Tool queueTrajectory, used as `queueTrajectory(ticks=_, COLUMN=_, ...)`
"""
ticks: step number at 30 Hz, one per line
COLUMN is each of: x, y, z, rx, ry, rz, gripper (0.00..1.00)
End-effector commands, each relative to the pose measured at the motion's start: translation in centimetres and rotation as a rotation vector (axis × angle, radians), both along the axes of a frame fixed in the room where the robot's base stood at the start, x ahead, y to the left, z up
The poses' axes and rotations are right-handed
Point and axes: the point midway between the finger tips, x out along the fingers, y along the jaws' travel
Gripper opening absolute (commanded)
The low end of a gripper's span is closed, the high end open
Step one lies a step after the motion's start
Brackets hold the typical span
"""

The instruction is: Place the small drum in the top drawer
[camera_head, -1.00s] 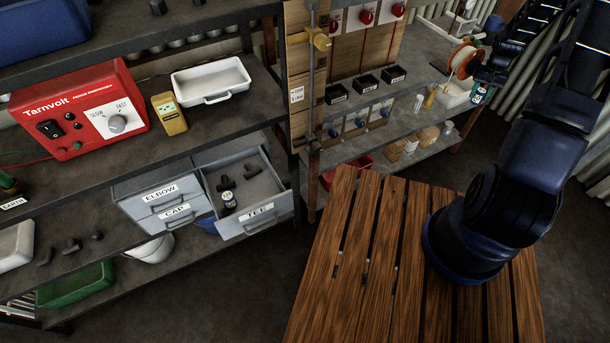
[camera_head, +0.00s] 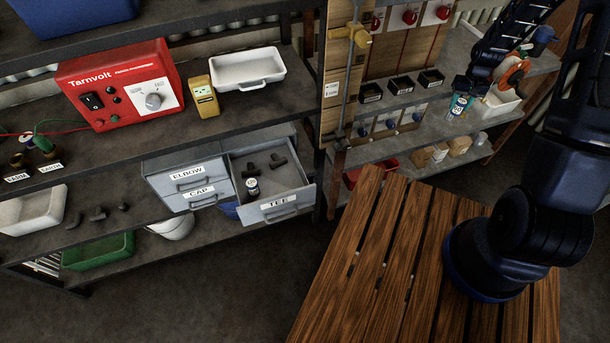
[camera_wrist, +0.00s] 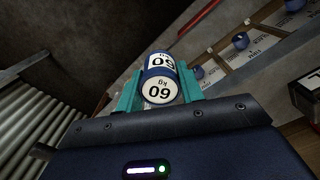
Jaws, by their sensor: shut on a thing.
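My gripper (camera_head: 463,90) is shut on a small blue-and-white drum (camera_head: 459,106), held in front of the right-hand shelving. In the wrist view the drum (camera_wrist: 159,78) sits between the teal fingers, its end marked with digits and "kg". A grey drawer unit (camera_head: 158,168) stands on the lower shelf at left. Its upper drawer is labelled ELBOW (camera_head: 188,173) and the lower CAP (camera_head: 201,192). The TEE drawer (camera_head: 300,203) is pulled out, holding dark pipe fittings (camera_head: 278,162) and a small labelled can (camera_head: 252,187). The gripper is well to the right of the unit.
A slatted wooden table (camera_head: 385,260) stands in the foreground. A wooden panel post (camera_head: 338,75) with a yellow valve (camera_head: 351,34) lies between the drawers and my gripper. Floor before the drawers looks clear.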

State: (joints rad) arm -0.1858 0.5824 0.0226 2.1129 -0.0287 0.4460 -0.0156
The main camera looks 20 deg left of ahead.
Motion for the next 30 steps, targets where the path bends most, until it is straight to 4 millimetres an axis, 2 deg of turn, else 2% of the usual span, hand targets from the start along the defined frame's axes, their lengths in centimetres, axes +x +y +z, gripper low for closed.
queueTrajectory(ticks=1, x=-0.9, y=1.9, z=1.1, rx=0.001, ry=-0.003, rz=0.041, gripper=0.13)
queueTrajectory(ticks=6, x=-4.3, y=7.4, z=4.6, rx=0.001, ry=-0.003, rz=0.178, gripper=0.13)
queueTrajectory(ticks=11, x=-8.3, y=12.2, z=7.8, rx=0.001, ry=-0.004, rz=0.315, gripper=0.13)
queueTrajectory(ticks=15, x=-12.4, y=15.9, z=10.5, rx=0.001, ry=-0.003, rz=0.44, gripper=0.13)
queueTrajectory(ticks=20, x=-17.6, y=19.5, z=13.5, rx=0.0, ry=-0.003, rz=0.588, gripper=0.13)
queueTrajectory(ticks=24, x=-22.5, y=22.2, z=16.0, rx=0.001, ry=-0.004, rz=0.723, gripper=0.13)
queueTrajectory(ticks=30, x=-29.7, y=24.7, z=19.1, rx=-0.002, ry=-0.004, rz=0.914, gripper=0.13)
